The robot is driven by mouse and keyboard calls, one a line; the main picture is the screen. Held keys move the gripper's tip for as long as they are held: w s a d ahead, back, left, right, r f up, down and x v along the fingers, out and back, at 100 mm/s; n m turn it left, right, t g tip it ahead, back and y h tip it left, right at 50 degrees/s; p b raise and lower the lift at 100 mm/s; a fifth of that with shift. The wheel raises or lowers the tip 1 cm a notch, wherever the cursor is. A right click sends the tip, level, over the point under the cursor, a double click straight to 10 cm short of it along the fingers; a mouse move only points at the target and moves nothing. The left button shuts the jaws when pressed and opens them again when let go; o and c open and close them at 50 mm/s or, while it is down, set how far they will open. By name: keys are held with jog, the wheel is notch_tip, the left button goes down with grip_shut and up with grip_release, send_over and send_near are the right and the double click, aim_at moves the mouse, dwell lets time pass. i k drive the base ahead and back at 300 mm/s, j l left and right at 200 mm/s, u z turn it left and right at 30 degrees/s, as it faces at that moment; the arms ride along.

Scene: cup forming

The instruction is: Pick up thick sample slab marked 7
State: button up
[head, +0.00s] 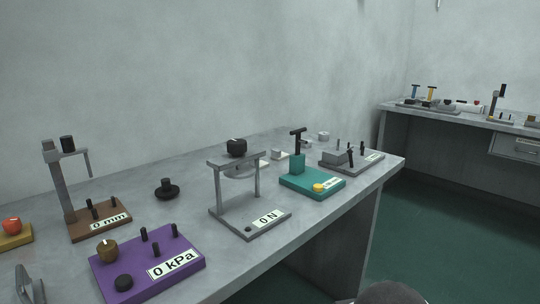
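I cannot make out any slab marked 7. A small pale block (277,155) lies on the near bench behind the grey press frame, with a flat pale piece (263,163) beside it. Another small pale piece (323,135) lies near the bench's back edge. These are too small to show any number. My gripper is not in view, so I cannot see whether it is open or shut.
The grey bench (225,285) holds a purple "0 kPa" device (190,268), a brown "0 mm" stand (85,230), a grey "0 N" press frame (240,220) and a teal device (315,190). A second bench (430,117) stands at the far right. Green floor (450,220) between them is clear.

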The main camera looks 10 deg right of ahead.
aim_at(276, 154)
jog(key=i+l, duration=0.15)
jog(key=l, duration=0.2)
jog(key=i+l+u, duration=0.15)
jog(key=l, duration=0.15)
jog(key=i+l, duration=0.1)
jog(key=l, duration=0.25)
jog(key=i+l+u, duration=0.15)
jog(key=l, duration=0.2)
jog(key=k, duration=0.05)
